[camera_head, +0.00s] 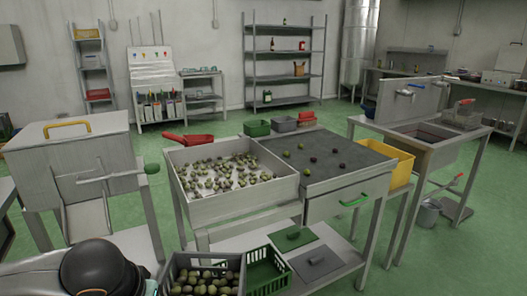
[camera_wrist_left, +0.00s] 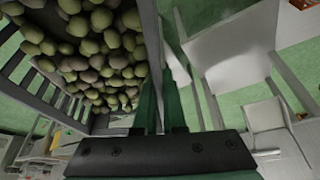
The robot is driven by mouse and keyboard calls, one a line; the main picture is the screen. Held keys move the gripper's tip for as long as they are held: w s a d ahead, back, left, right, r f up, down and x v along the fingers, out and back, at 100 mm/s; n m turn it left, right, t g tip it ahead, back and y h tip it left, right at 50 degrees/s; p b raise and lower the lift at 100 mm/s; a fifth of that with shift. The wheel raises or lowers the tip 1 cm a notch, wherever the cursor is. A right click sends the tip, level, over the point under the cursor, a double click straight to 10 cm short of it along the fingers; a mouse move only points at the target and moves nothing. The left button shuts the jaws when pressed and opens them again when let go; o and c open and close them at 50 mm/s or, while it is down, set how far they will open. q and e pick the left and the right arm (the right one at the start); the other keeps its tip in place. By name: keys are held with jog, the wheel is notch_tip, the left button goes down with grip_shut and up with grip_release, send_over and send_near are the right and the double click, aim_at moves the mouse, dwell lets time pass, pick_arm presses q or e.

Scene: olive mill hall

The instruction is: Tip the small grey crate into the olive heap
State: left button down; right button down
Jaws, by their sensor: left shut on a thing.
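The small grey crate (camera_head: 208,260) is at the bottom edge of the head view, full of green and dark olives (camera_head: 205,283); its lower part is cut off. In the left wrist view, its wall (camera_wrist_left: 152,40) runs down between the green fingers of my left gripper (camera_wrist_left: 163,88), which is shut on it. The olives in it (camera_wrist_left: 88,50) fill the upper left there. In the head view, my left gripper is mostly out of frame. A wide pale tray (camera_head: 245,205) holds olives (camera_head: 228,170) spread over its floor. My right gripper is not in view.
A red scoop (camera_head: 188,140) lies at the tray's back left. A dark sorting top (camera_head: 345,168) with a few olives adjoins the tray. A green crate (camera_head: 268,272) stands right beside the grey crate. A hopper machine (camera_head: 70,160) stands left. Green floor is open behind.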

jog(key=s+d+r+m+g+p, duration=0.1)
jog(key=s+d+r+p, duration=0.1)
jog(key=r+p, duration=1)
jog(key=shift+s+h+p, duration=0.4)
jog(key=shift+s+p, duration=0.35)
jog(key=shift+p, duration=3.1)
